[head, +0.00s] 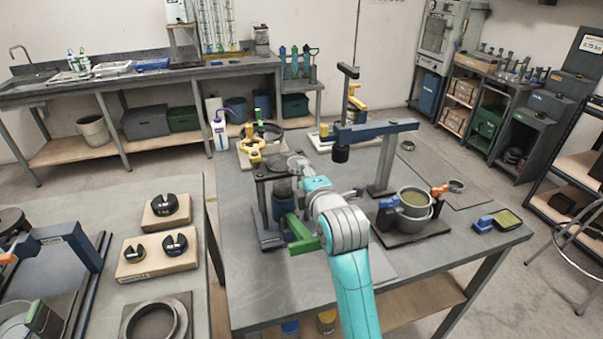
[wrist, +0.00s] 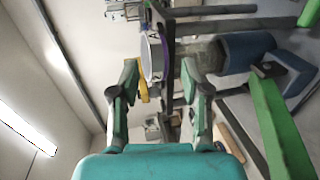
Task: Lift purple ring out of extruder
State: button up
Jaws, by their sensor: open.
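The extruder (head: 268,208) stands on the table left of my arm, with a dark top plate, a blue-grey body and a green handle (head: 303,236). In the wrist view, which is turned sideways, its blue part (wrist: 245,50) and green handle (wrist: 275,125) are at the right. A thin purple band, apparently the purple ring (wrist: 169,35), lies along the dark plate beside a pale metal cylinder (wrist: 152,58). I cannot make out the ring in the head view. My gripper (wrist: 160,82) is open, its fingers apart, facing the plate; contact cannot be told. In the head view my gripper (head: 304,168) is beside the extruder's top.
A blue press-like frame (head: 375,131) and a pot with blue and orange clamps (head: 414,207) stand right of my arm. Yellow-handled equipment (head: 255,149) is behind. A second table (head: 110,215) with wooden blocks is at the left. Bare tabletop (head: 250,290) lies in front.

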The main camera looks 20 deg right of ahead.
jog(key=shift+x, duration=0.75)
jog(key=shift+c, duration=0.4)
grip_shut()
notch_tip(320, 180, up, 3)
jog(key=shift+f, duration=0.25)
jog(key=shift+s, duration=0.1)
